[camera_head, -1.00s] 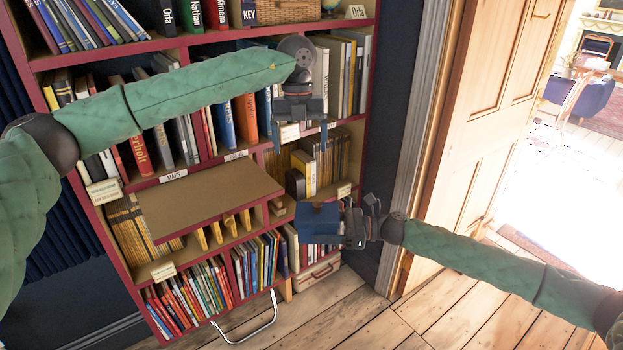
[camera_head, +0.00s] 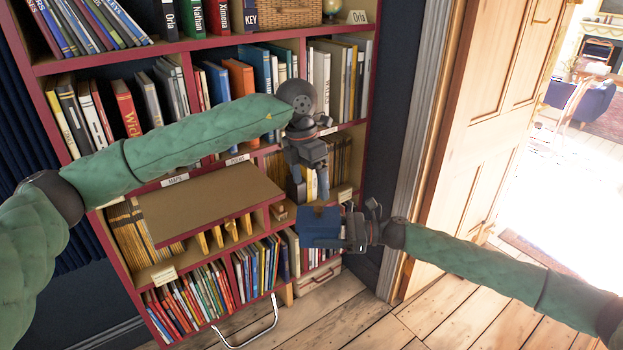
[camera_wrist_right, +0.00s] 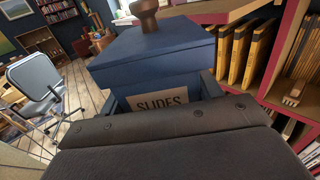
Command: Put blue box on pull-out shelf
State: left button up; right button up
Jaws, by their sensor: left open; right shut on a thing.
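The blue box (camera_head: 318,228) is in my right gripper (camera_head: 340,232), in front of the lower right of the bookcase. In the right wrist view the blue box (camera_wrist_right: 155,60) has a lid with a brown knob and a "SLIDES" label, and the fingers (camera_wrist_right: 160,92) are shut on its sides. The pull-out shelf (camera_head: 205,205) is a brown board sticking out of the bookcase, left of the box. My left gripper (camera_head: 310,190) is open and empty, just above the box and pointing down. I cannot tell whether it touches the box.
Books fill the bookcase (camera_head: 220,45) above and below the board. Yellow folders (camera_head: 230,230) stand under the board. An open door (camera_head: 480,130) is at the right. The top of the board looks clear.

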aim_at(317, 208)
pick_arm(q)
jog(key=f+m, duration=0.2)
jog(key=f, duration=0.2)
jog(key=d+f+m, duration=0.1)
jog(key=f+m, duration=0.2)
jog(key=d+f+m, duration=0.1)
jog(key=f+m, duration=0.2)
jog(key=f, duration=0.1)
jog(key=shift+d+f, duration=0.15)
jog(key=shift+f, duration=0.15)
dwell(0.4)
jog(key=shift+c, duration=0.2)
jog(key=c, duration=0.7)
jog(key=o, duration=0.7)
jog(key=shift+o, duration=0.2)
jog(key=shift+r, duration=0.15)
